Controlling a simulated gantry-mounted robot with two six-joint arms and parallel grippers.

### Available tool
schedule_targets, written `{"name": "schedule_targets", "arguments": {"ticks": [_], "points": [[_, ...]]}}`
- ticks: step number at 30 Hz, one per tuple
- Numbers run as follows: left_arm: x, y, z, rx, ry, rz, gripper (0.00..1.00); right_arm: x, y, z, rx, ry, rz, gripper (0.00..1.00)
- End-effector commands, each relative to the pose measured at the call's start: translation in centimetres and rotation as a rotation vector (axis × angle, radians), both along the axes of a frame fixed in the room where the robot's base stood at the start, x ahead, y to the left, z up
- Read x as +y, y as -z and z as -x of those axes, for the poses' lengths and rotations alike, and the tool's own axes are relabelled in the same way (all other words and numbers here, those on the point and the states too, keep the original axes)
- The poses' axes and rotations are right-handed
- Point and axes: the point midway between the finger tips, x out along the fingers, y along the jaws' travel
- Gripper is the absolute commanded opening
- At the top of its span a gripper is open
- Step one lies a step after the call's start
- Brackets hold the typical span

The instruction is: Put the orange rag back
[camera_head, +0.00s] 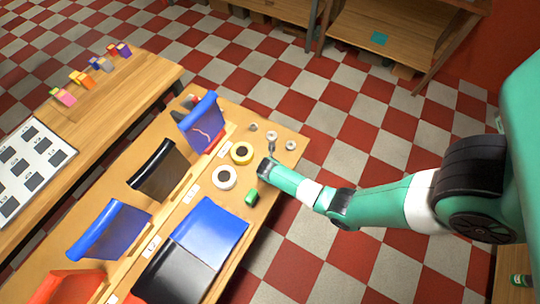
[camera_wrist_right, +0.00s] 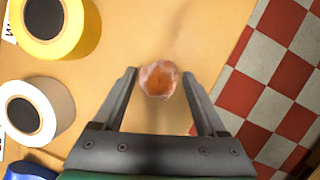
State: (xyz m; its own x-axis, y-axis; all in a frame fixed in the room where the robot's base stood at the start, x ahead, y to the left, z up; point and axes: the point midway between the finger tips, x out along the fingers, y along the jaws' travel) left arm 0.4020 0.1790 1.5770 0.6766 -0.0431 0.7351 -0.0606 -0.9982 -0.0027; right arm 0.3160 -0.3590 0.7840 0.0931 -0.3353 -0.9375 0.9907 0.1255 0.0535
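My right gripper (camera_head: 266,167) is over the right part of the workbench. In the right wrist view its two fingers (camera_wrist_right: 160,75) are apart. A small round orange-brown thing with a pale, mottled rim (camera_wrist_right: 159,79) shows between the fingertips. I cannot tell whether it is the orange rag, or whether the fingers touch it. A small orange-yellow item (camera_head: 81,77) lies among coloured items on the far left table; I cannot tell if it is a rag. My left gripper is out of view.
A yellow roll (camera_head: 242,153), a white roll (camera_head: 224,177) and a green item (camera_head: 251,197) lie near my right gripper. A small grey upright thing (camera_head: 271,138) stands close by. Blue (camera_head: 203,122), black and red bins (camera_head: 68,288) line the workbench (camera_head: 120,165).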

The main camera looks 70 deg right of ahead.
Motion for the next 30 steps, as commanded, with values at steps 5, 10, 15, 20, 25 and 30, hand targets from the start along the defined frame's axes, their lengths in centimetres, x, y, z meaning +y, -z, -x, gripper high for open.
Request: {"name": "schedule_targets", "arguments": {"ticks": [5,10,15,20,25,30], "points": [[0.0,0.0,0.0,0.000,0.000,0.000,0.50,0.0,0.0,0.0,0.000,0.000,0.000,1.00],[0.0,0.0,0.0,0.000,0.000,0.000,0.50,0.0,0.0,0.0,0.000,0.000,0.000,1.00],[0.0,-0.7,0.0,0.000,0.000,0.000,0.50,0.3,-1.2,0.1,-0.001,-0.001,0.000,1.00],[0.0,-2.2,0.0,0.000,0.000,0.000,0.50,1.4,-4.6,0.3,-0.002,-0.003,0.001,1.00],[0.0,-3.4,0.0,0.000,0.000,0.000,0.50,2.8,-8.5,0.7,-0.003,-0.002,0.001,1.00],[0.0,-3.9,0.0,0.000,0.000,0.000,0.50,3.8,-10.9,1.0,-0.001,0.000,0.001,1.00]]}}
